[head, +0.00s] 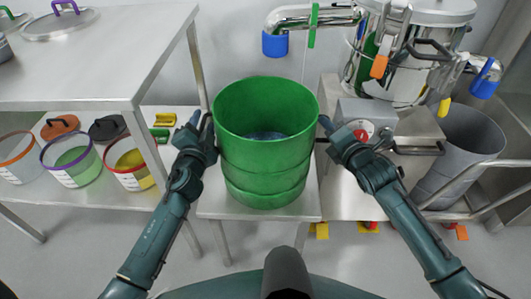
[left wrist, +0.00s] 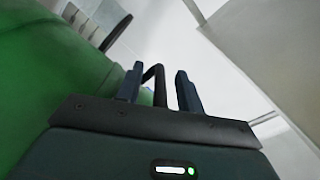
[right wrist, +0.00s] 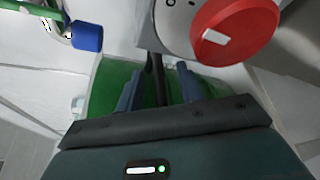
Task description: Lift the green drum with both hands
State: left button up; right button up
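The open green drum (head: 265,150) stands upright on a small metal table (head: 216,207), with dark bluish contents (head: 265,135) at its bottom. My left gripper (head: 201,122) is at the drum's left side. In the left wrist view its fingers (left wrist: 160,90) are apart, with a black handle (left wrist: 158,78) between them and a gap on both sides. My right gripper (head: 328,128) is at the drum's right side. In the right wrist view its fingers (right wrist: 158,92) are also apart around a black handle (right wrist: 156,78). The handles are mostly hidden in the head view.
A metal machine (head: 405,60) with a red knob (head: 361,135) stands close on the right, near my right arm. A grey bin (head: 460,150) is beyond it. A shelf table (head: 90,60) on the left holds several colour-rimmed tubs below. A pipe (head: 305,17) hangs above and behind the drum.

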pick_arm(q)
jog(key=shift+c, duration=0.5)
pick_arm(e)
jog(key=shift+c, duration=0.5)
pick_arm(q)
jog(key=shift+r, duration=0.1)
grip_shut()
pick_arm(e)
grip_shut()
pick_arm(q)
jog(key=shift+a+r, duration=0.1)
jog(key=shift+r, duration=0.05)
pick_arm(e)
jog(key=shift+d+f, duration=0.1)
